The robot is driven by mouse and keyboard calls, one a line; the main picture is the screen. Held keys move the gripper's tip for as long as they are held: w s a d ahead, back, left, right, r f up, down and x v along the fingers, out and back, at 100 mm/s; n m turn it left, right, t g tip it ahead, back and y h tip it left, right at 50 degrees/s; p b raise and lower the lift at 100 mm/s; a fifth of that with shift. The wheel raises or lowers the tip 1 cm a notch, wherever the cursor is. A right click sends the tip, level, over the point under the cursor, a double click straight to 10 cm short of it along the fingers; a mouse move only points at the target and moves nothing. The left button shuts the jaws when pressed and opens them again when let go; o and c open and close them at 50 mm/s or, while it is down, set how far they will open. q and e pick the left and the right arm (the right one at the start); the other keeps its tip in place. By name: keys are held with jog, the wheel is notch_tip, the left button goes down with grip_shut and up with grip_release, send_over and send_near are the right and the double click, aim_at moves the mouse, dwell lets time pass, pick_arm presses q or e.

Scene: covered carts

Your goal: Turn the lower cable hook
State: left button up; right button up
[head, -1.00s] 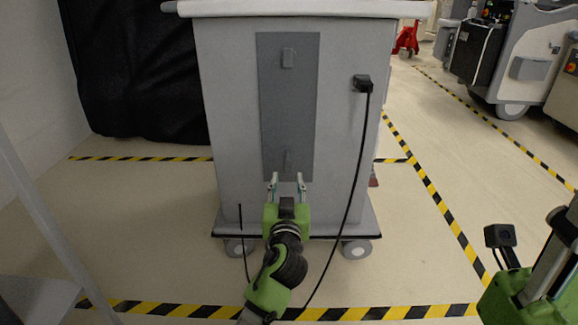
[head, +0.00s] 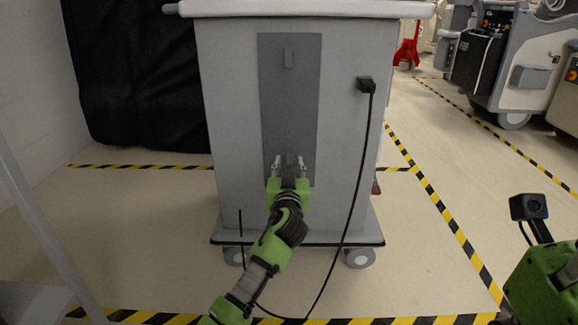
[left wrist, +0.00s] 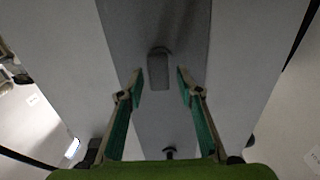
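The lower cable hook is a small grey tab low on the dark grey panel (head: 290,115) of the cart. In the left wrist view the hook (left wrist: 158,70) shows between the fingertips, with a gap on each side. My left gripper (head: 289,160) is open in front of the panel's lower end, and its fingers largely hide the hook in the head view. The upper cable hook (head: 289,57) is near the panel's top. My right gripper is only partly seen at the right edge; its fingertips are out of frame.
The light grey cart (head: 230,130) stands on castors. A black cable (head: 359,185) hangs from a plug (head: 366,85) to the floor, passing right of my left arm. A black cover (head: 140,80) stands at left. Yellow-black tape (head: 440,215) marks the floor.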

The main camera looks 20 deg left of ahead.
pick_arm(q)
grip_shut()
